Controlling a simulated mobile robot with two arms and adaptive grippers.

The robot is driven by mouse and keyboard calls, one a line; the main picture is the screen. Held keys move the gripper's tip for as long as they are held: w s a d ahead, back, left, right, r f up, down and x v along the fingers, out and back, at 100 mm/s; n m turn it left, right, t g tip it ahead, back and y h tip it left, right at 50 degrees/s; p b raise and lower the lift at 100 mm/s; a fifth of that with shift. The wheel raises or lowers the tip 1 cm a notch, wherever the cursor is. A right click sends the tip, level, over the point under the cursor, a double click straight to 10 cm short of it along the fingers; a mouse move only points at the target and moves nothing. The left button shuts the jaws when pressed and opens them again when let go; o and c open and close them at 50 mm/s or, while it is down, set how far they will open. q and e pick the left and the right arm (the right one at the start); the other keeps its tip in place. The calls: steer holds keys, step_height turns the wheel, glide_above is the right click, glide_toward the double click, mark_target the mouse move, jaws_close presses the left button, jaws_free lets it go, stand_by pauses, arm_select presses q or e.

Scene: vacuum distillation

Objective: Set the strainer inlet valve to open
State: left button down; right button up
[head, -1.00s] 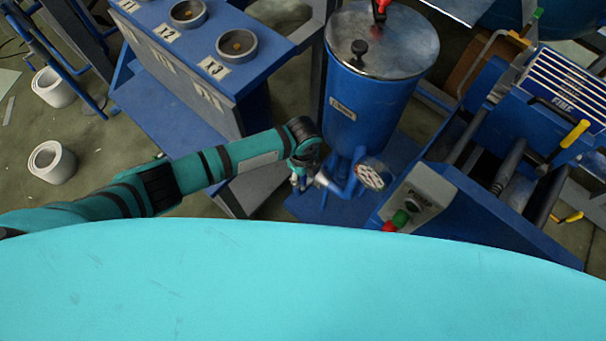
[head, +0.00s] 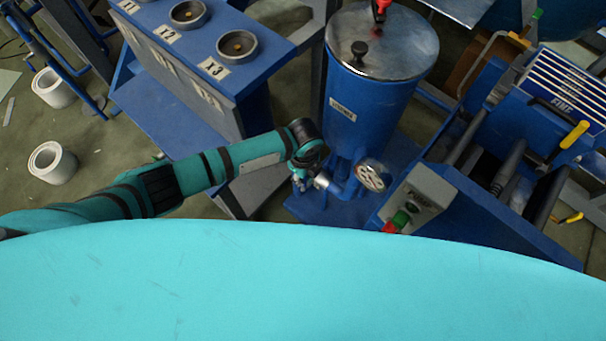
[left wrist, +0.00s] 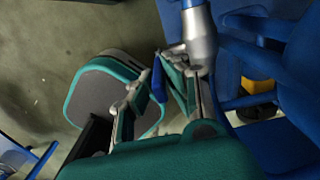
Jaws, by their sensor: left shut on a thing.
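The strainer is the blue vessel (head: 372,105) with a shiny lid in the head view, label on its front. Low at its front left is a short grey metal valve body (head: 322,180); it also shows in the left wrist view (left wrist: 199,38). My left gripper (head: 302,178) is beside this valve, and in the left wrist view (left wrist: 157,85) its fingers are shut on a small blue lever (left wrist: 158,80) beside the metal body. The lever's exact angle is hard to tell, and the gripper hides part of it. My right gripper is in neither view.
A round slotted disc or wheel (head: 371,177) sits just right of the valve. A control box with a green and a red button (head: 415,200) stands further right. A blue bench with round cups (head: 240,85) is at the upper left. White rolls (head: 52,163) lie on the floor.

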arm_select(q)
steer(key=shift+s+d+r+p, duration=0.15)
steer(key=shift+s+d+p, duration=0.1)
steer(key=shift+p, duration=0.15)
steer(key=d+t+y, duration=0.1)
steer(key=s+d+f+t+y, duration=0.1)
steer(key=y, duration=0.1)
steer(key=s+d+t+y, duration=0.1)
steer(key=shift+s+f+p, duration=0.1)
steer(key=shift+f+p, duration=0.15)
steer(key=shift+p, duration=0.1)
steer(key=c, duration=1.4)
jaws_free()
step_height(320, 180, up, 10)
steer(key=shift+r, duration=0.1)
